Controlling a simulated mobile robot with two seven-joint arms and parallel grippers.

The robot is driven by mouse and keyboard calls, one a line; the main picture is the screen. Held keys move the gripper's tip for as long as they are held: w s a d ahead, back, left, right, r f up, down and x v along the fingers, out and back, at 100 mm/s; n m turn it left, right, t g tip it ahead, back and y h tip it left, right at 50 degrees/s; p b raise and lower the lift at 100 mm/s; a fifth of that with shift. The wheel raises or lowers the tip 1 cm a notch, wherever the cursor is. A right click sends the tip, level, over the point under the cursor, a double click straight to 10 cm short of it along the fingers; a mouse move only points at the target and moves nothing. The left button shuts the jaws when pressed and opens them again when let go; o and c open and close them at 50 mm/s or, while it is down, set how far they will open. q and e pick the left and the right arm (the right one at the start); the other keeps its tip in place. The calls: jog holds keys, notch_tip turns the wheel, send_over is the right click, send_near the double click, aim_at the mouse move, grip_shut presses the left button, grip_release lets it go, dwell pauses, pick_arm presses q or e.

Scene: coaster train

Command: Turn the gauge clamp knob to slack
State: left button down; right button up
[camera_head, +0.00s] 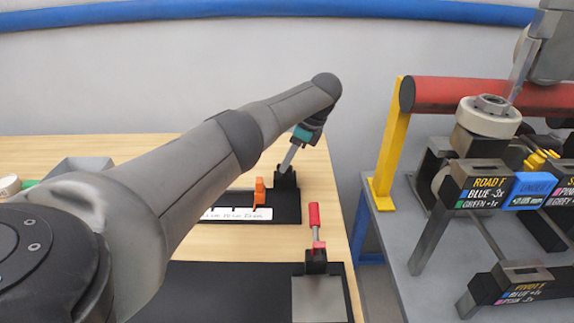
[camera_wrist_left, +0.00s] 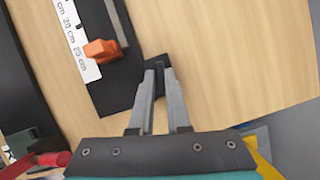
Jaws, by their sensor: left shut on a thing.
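A dark gauge base (camera_head: 290,206) lies on the wooden bench, with a white centimetre scale (camera_head: 236,213) and an upright orange piece (camera_head: 260,190). My left gripper (camera_head: 288,166) reaches down to a black knob-like part (camera_head: 285,180) at the right end of the gauge. In the left wrist view, the gripper (camera_wrist_left: 158,78) is shut on this black part (camera_wrist_left: 157,64), apparently the clamp knob, and the fingers hide most of it. The orange piece (camera_wrist_left: 100,51) stands left of the fingers, beside the scale. Any mark of the knob's turn is too small to see.
A red-handled clamp (camera_head: 315,225) stands in front of the gauge, at a dark mat (camera_head: 230,285). To the right, across a gap, a grey table (camera_head: 385,225) bears a yellow post (camera_head: 391,140), a red tube (camera_head: 440,95) and labelled holders (camera_head: 476,180). Bare wood lies behind the gauge.

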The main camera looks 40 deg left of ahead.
pick_arm(q)
jog(key=shift+n+b, duration=0.3)
jog(key=shift+n, duration=0.2)
pick_arm(e)
jog(key=shift+f, duration=0.4)
pick_arm(q)
jog(key=c, duration=0.9)
grip_release()
